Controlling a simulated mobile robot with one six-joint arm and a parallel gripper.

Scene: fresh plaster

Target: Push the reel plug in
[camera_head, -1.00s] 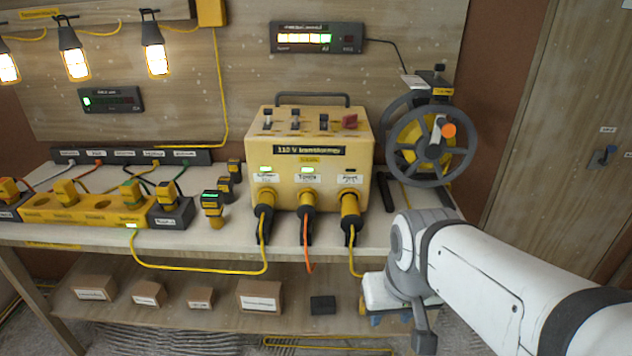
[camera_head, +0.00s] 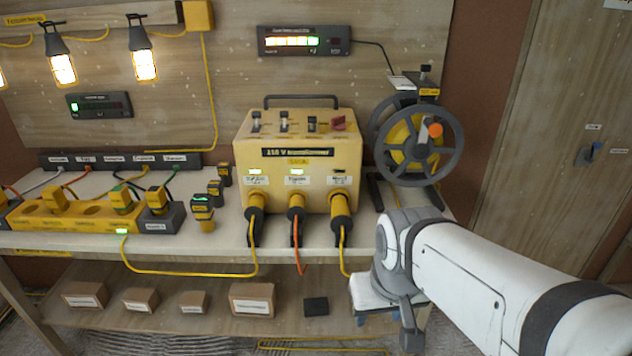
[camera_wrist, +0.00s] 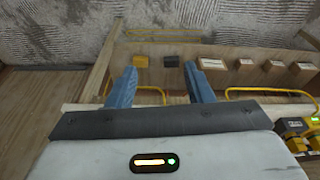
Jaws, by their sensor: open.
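The yellow transformer (camera_head: 298,165) stands on the bench with three plugs in a row along its lower front. The right plug (camera_head: 340,206), with a yellow cable, sits at the right socket, whose indicator is dark; I cannot tell how deep it sits. The cable reel (camera_head: 415,145) stands right of the transformer. My gripper is low at the bench front, right of and below the plugs, largely hidden in the head view. In the wrist view my gripper (camera_wrist: 161,70) is open, with nothing between its blue fingers.
The lower shelf holds several cardboard boxes (camera_head: 252,299) and a dark block (camera_head: 316,307). A yellow distribution strip (camera_head: 75,217) and small chargers (camera_head: 202,210) occupy the bench to the left. Cables loop below the bench's front edge.

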